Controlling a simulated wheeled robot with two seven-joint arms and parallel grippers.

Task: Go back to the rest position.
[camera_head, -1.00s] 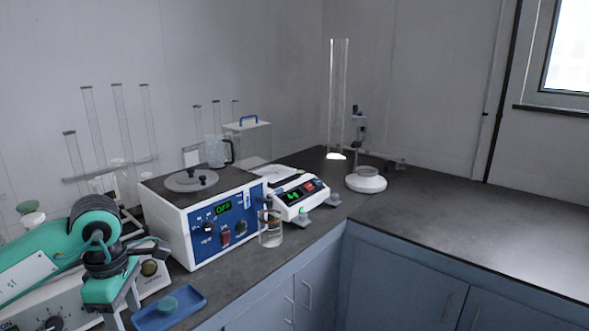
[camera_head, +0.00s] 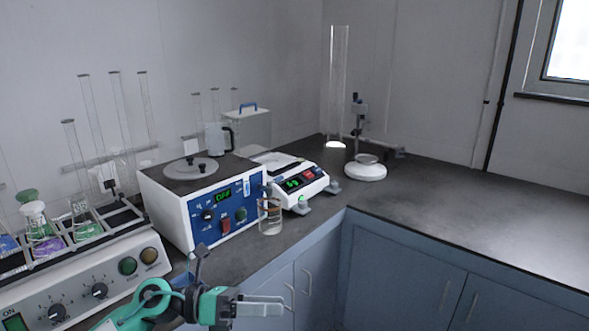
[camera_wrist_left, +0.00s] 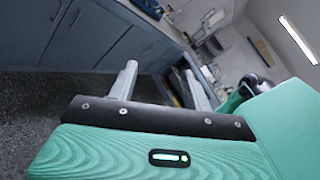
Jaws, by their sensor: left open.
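My left gripper (camera_head: 280,304) is at the bottom of the head view, in front of the counter edge and the blue cabinets, with its fingers pointing right. It is open and empty. The left wrist view also shows its two grey fingers (camera_wrist_left: 160,72) apart with nothing between them. My right gripper is in neither view.
On the counter stand a shaker with flasks (camera_head: 72,287), a blue-panelled box (camera_head: 222,210) reading OFF, a glass beaker (camera_head: 270,217) and a balance (camera_head: 297,186). The right counter (camera_head: 480,220) is clear. Blue cabinets (camera_head: 400,270) are below.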

